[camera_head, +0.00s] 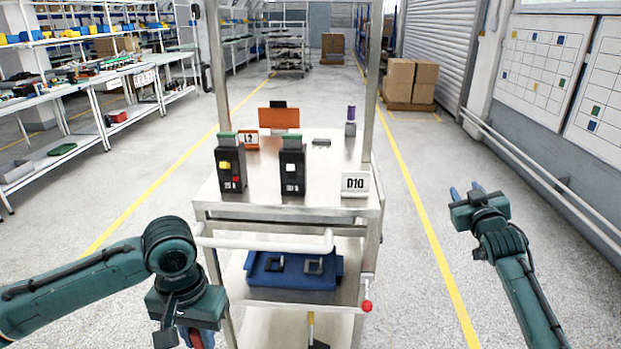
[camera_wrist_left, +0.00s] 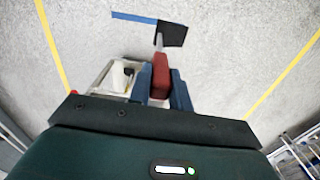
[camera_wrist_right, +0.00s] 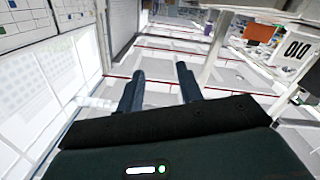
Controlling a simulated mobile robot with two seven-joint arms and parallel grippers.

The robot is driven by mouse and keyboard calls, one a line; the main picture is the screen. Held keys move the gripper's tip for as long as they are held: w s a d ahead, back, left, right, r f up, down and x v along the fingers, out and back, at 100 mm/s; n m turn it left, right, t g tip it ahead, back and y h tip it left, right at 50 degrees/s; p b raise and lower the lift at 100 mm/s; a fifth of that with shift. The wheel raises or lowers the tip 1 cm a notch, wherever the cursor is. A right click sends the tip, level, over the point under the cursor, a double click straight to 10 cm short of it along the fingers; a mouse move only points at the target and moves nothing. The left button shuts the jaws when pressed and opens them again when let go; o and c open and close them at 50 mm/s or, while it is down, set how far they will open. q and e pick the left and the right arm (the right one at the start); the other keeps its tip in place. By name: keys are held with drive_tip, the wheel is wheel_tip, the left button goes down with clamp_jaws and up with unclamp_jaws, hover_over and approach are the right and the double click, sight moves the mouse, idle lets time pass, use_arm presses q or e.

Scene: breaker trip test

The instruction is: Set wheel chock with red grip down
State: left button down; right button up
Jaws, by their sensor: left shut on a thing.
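My left gripper (camera_head: 194,338) is low in front of the cart, at the bottom edge of the head view. In the left wrist view its blue fingers (camera_wrist_left: 160,88) are shut on the red grip (camera_wrist_left: 161,72) of the wheel chock. A short grey rod joins the grip to the black chock block (camera_wrist_left: 172,34), which shows beyond the fingertips over the grey floor. I cannot tell whether the block touches the floor. My right gripper (camera_head: 467,191) is open and empty, to the right of the cart; its two spread fingers show in the right wrist view (camera_wrist_right: 160,88).
A blue strip (camera_wrist_left: 133,17) lies on the floor beside the block. A yellow-handled black object (camera_head: 311,322) is low on the cart. Floor beside the cart is clear.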

drive_tip(key=s+a+f+n+g+y, duration=0.1)
drive_tip(key=s+a+f+g, duration=0.1)
drive_tip(key=s+a+f, duration=0.6)
drive_tip(key=s+a+f+g+y, duration=0.25)
drive_tip(key=s+f, duration=0.45)
drive_tip(key=f, duration=0.4)
use_arm(q)
drive_tip(key=s+r, duration=0.1)
drive_tip(key=s+a+r+n, duration=0.1)
drive_tip(key=r, duration=0.1)
drive_tip(key=shift+a+n, duration=0.2)
drive_tip(key=shift+n, duration=0.1)
use_arm(e)
drive_tip(key=s+a+f+g, duration=0.1)
drive_tip(key=s+a+f, duration=0.1)
drive_tip(key=s, duration=0.6)
drive_tip(key=s+a+f+y, duration=0.1)
drive_tip(key=s+a+f, duration=0.2)
drive_tip(key=s+a, duration=0.2)
drive_tip(key=s+a+f+g, duration=0.1)
drive_tip(key=s+a+f, duration=0.2)
drive_tip(key=s, duration=0.8)
drive_tip(key=shift+s+a+m+g+y, duration=0.35)
drive_tip(key=shift+s+a+m, duration=0.05)
use_arm(q)
drive_tip(key=shift+f, duration=0.15)
